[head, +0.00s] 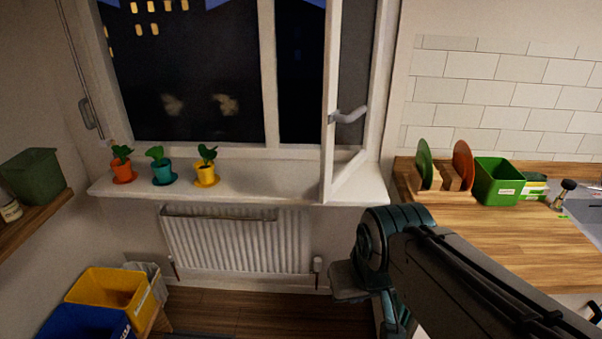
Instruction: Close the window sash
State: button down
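The window sash (329,104) is a white framed pane on the right part of the window, and it stands swung open into the room over the sill. The white window frame (385,70) stands to the right of the sash. My arm reaches in from the lower right, below and to the right of the sash, apart from it. My gripper's fingers are not visible; they are hidden or outside the view.
Plants in orange (122,170), teal (163,172) and yellow (206,174) pots stand on the left of the sill (260,186). A radiator (240,243) is below. The wooden counter (500,225) at right holds plates in a rack and a green box (497,181).

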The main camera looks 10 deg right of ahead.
aim_at(329, 186)
jog(key=u, duration=0.15)
jog(key=i, duration=0.85)
jog(key=z, duration=0.55)
